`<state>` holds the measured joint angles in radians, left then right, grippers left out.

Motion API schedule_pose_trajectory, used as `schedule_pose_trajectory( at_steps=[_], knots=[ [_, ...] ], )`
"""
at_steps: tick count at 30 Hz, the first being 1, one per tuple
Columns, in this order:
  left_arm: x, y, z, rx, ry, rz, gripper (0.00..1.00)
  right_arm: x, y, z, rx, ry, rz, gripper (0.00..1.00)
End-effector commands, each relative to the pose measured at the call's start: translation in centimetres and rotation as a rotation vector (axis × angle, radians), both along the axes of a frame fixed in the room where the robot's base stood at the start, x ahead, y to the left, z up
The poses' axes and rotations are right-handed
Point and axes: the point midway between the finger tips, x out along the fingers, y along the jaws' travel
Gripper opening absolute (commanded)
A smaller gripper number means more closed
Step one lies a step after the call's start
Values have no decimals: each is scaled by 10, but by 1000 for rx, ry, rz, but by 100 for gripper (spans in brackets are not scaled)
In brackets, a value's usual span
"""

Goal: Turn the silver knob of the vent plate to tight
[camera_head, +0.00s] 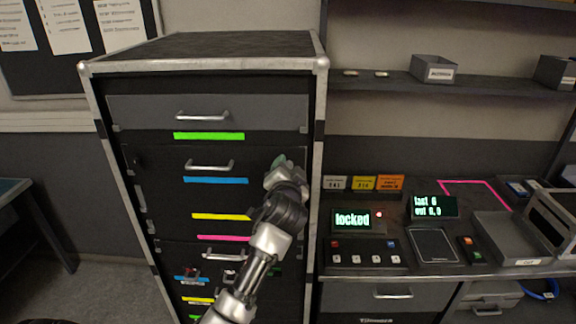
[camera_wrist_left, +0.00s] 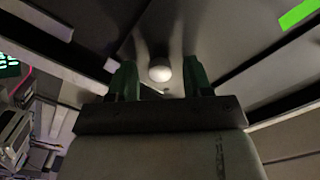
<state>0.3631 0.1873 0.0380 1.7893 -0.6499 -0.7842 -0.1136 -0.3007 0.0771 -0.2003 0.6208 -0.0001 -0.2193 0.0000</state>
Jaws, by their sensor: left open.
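A round, pale silver knob (camera_wrist_left: 159,73) shows in the left wrist view, on a grey surface that may be the vent plate. My left gripper (camera_head: 281,168) is in front of the dark cabinet's right side, at the height of the drawer with the blue strip. In the left wrist view its two green fingertips (camera_wrist_left: 160,82) are apart, one on each side of the knob, with gaps visible. I cannot tell how deep they reach. In the head view the gripper and arm hide the knob. My right gripper is not in view.
The cabinet (camera_head: 324,130) has a pale metal edge just right of my gripper. A drawer handle (camera_head: 210,166) sticks out to its left. A bench (camera_head: 450,268) at right holds a display reading "locked" (camera_head: 352,219), a tray (camera_head: 512,238) and buttons.

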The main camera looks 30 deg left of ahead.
Motion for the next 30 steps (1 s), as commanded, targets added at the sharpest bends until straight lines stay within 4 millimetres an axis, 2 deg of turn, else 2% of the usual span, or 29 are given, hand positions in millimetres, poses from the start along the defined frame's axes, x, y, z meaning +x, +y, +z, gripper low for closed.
schedule_pose_trajectory(
  at_steps=[9,19,30],
  knots=[
    [2,1,0,0,-1,-1,50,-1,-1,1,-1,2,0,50],
    [2,1,0,0,-1,-1,1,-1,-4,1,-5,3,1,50],
    [2,1,1,58,37,-1,0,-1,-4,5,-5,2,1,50]
  ],
)
